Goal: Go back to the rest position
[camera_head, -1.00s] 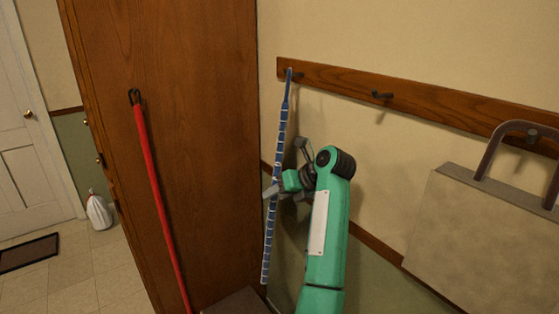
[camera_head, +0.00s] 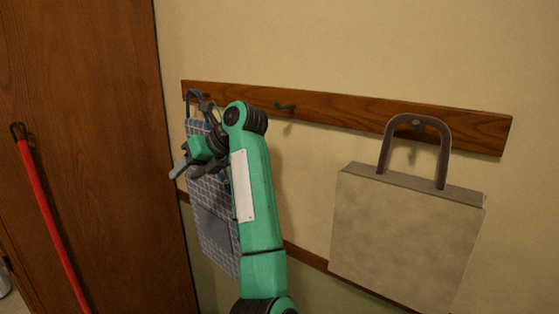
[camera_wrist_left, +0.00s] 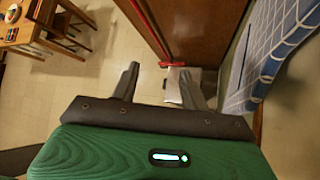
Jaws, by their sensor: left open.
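My left gripper (camera_head: 190,142) is at the upper left of the wall rack in the head view, in front of a blue checked cloth item (camera_head: 216,232) that looks like an apron. The cloth hangs by a strap from the rack's left hook; my gripper and arm cover part of it. In the left wrist view the two fingers (camera_wrist_left: 160,82) are spread and nothing is between them. The cloth (camera_wrist_left: 262,60) hangs to their right, apart from them. My right gripper is not in view.
A wooden rack (camera_head: 345,115) with hooks runs along the wall. Its middle hook (camera_head: 285,107) is empty; a beige bag (camera_head: 405,235) hangs at right. A red-handled tool (camera_head: 55,225) stands against the wooden cabinet (camera_head: 95,120). The wrist view shows a table (camera_wrist_left: 35,35) and open floor.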

